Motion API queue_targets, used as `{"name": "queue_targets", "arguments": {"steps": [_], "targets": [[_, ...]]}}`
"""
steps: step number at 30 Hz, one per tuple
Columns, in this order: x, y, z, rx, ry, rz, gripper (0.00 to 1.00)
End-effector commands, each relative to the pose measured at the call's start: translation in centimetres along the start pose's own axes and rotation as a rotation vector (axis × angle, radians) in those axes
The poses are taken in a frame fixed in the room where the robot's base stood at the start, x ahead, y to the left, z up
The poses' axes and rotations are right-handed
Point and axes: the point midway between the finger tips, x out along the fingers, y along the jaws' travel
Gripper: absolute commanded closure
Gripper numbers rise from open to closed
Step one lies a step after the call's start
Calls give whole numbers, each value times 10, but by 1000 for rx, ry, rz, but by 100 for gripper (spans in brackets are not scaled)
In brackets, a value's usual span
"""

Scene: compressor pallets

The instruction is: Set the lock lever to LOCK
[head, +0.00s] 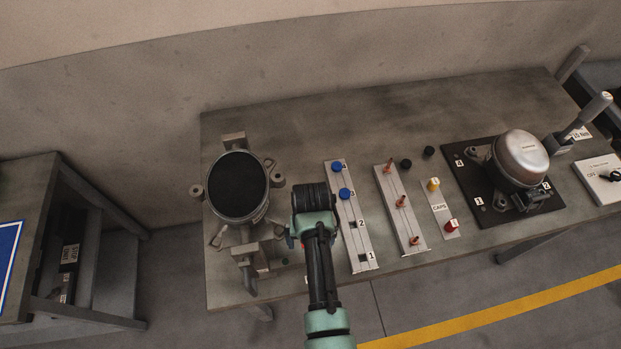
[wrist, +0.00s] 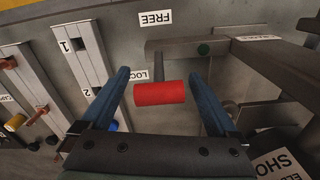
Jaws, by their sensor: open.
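The lock lever has a red cylindrical grip (wrist: 160,93) in the wrist view, with a grey stem behind it. A LOCK label (wrist: 141,75) shows just left of the stem, partly covered by the grip. A FREE label (wrist: 155,18) lies farther up in that view, beyond a grey bar. My gripper (wrist: 158,73) is open, with one blue finger on each side of the red grip and a visible gap on both sides. In the head view my gripper (head: 311,205) is over the bench beside the round fixture. The lever is hidden there.
A round dark-topped vessel (head: 238,186) in a clamp fixture stands left of my gripper. A numbered rack (head: 359,237) with blue caps is close on the right. Farther right are a rack with copper pieces (head: 412,228) and a compressor (head: 521,157). The back of the bench is clear.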

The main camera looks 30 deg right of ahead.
Motion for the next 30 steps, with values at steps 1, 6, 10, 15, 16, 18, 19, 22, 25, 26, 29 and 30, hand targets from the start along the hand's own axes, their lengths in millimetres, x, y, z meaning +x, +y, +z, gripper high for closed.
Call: {"name": "queue_targets", "arguments": {"steps": [1,6,10,15,16,18,19,22,25,26,29,30], "targets": [[0,-1,0,-2,-1,-1,0],[1,-1,1,-1,-2,-1,0],[1,-1,1,-1,-3,0,0],[-5,0,1,-1,-3,0,0],[-8,0,0,-1,-1,0,0],[-18,0,0,0,1,-1,0],[-22,0,0,0,2,-1,0],[-41,0,-1,0,4,-1,0],[-63,0,-1,0,4,-1,0],[-69,0,-1,0,3,-1,0],[-90,0,-1,0,4,-1,0],[-98,0,-1,0,4,-1,0]]}}
